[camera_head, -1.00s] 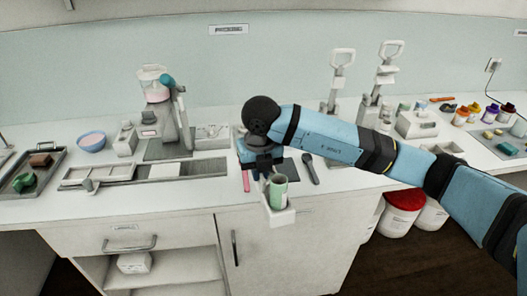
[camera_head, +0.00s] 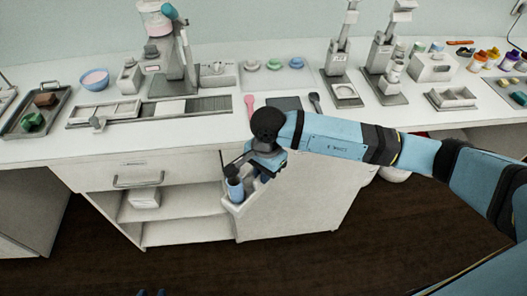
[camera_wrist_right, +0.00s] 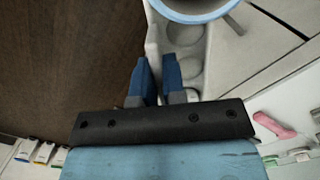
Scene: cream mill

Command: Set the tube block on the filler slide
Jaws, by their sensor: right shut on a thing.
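The tube block (camera_head: 236,208) is a pale block with round wells. A blue-rimmed tube (camera_head: 235,190) stands in it, in front of the counter's edge. My right gripper (camera_head: 256,170) is shut on the block's wall. In the right wrist view the block (camera_wrist_right: 153,42) is between the fingers (camera_wrist_right: 155,85), with empty wells beside them and the tube's rim (camera_wrist_right: 193,17) at the top. The filler slide (camera_head: 215,104) is a long grey rail on the counter before the filler (camera_head: 172,55), left of the block.
A pale frame (camera_head: 108,108) with a small knob lies at the rail's left end. A dark tray (camera_head: 50,116), a blue bowl (camera_head: 94,79) and a pink utensil (camera_head: 249,104) are on the counter. Below are a drawer handle (camera_head: 138,182) and open shelves.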

